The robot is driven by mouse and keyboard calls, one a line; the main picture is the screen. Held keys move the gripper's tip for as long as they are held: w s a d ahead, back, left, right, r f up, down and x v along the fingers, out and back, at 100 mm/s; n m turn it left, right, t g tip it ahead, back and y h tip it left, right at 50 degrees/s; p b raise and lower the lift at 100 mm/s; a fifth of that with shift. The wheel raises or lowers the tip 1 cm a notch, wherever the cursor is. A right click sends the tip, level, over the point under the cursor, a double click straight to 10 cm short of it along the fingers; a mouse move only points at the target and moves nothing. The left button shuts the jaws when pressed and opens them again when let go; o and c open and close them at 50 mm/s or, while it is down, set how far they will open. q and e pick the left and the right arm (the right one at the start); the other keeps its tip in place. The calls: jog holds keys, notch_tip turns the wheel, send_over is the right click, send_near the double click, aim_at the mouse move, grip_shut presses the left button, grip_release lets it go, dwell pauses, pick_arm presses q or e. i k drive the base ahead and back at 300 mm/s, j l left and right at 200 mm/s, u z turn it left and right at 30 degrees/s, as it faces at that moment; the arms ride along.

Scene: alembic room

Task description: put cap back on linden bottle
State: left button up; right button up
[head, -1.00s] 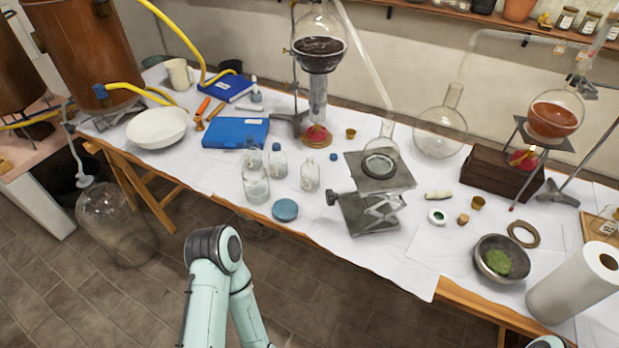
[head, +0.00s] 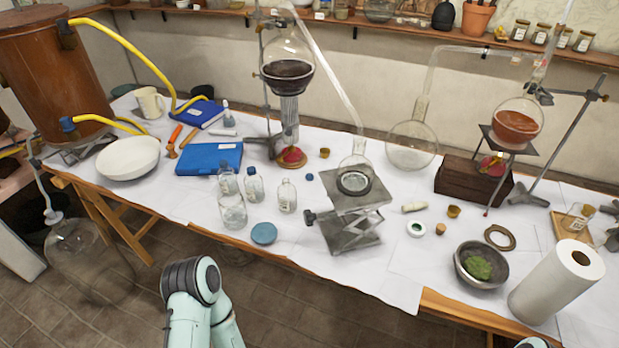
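Several small clear glass bottles stand upright near the table's front edge, left of centre. One bottle (head: 287,196) shows no coloured cap on its neck. A bottle (head: 253,186) to its left has a blue top, and another bottle (head: 227,180) stands partly behind a wider clear jar (head: 232,210). Their labels are too small to read, so I cannot tell which is linden. A small blue cap (head: 309,176) lies on the white table cover, right of and behind the uncapped bottle. Part of my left arm shows at the bottom; neither gripper is in view.
A round blue lid (head: 264,233) lies in front of the bottles. A lab jack (head: 350,230) bearing a glass flask stands close on their right. A blue book (head: 209,158) lies behind them, and the tall still with a dark flask (head: 288,70) stands farther back.

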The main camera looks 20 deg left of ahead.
aim_at(286, 192)
jog(key=j+z, duration=0.15)
jog(key=z, duration=0.25)
jog(key=j+z, duration=0.2)
jog(key=z, duration=0.2)
jog(key=j+z, duration=0.4)
jog(key=j, duration=0.7)
jog(key=k+j, duration=0.1)
jog(key=j, duration=0.7)
jog(key=k+z, duration=0.05)
